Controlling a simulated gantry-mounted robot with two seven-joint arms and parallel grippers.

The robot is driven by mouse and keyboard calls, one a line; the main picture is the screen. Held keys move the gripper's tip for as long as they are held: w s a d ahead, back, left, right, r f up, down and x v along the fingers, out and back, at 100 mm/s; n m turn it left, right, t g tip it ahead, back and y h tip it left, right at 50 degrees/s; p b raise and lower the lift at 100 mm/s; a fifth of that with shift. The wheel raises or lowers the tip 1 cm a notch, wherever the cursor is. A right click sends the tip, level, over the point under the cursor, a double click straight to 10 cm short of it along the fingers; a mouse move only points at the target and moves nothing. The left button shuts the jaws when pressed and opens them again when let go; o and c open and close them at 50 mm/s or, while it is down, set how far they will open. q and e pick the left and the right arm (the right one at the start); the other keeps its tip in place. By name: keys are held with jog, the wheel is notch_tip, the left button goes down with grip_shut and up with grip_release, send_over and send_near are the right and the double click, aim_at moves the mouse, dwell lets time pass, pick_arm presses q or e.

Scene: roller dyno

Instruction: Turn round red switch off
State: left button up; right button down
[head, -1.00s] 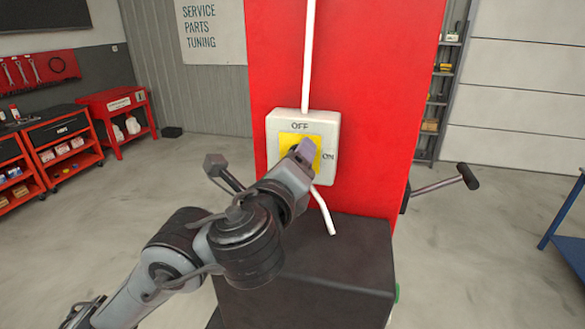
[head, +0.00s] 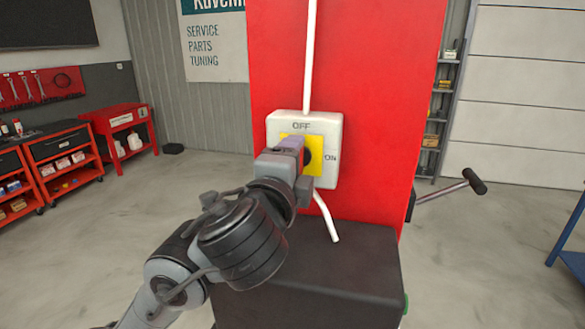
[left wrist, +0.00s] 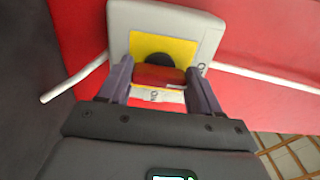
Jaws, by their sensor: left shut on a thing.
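The white switch box (head: 330,126) is on the front of a red column, with OFF at its top, ON at its right and a yellow plate. It also shows in the left wrist view (left wrist: 205,30). My left gripper (head: 297,150) covers most of the knob in the head view, leaving a black part visible at its right. In the left wrist view the red switch (left wrist: 158,76) lies between my two fingers (left wrist: 161,82), which are shut on it. A dark round part shows behind it. Which label the knob points to I cannot tell. My right gripper is in neither view.
The red column (head: 385,100) rises above a black block (head: 330,270). White cables run above and below the box. A bar with a black handle (head: 474,181) sticks out at the right.

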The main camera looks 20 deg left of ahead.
pick_arm(q)
jog(key=shift+w+f, duration=0.1)
jog(key=shift+f, duration=0.05)
dwell(0.3)
jog(key=o, duration=0.9)
jog(key=shift+o, duration=0.8)
jog(key=s+d, duration=0.1)
jog(key=s, duration=0.9)
jog(key=shift+s+d, duration=0.15)
jog(key=shift+s, duration=0.2)
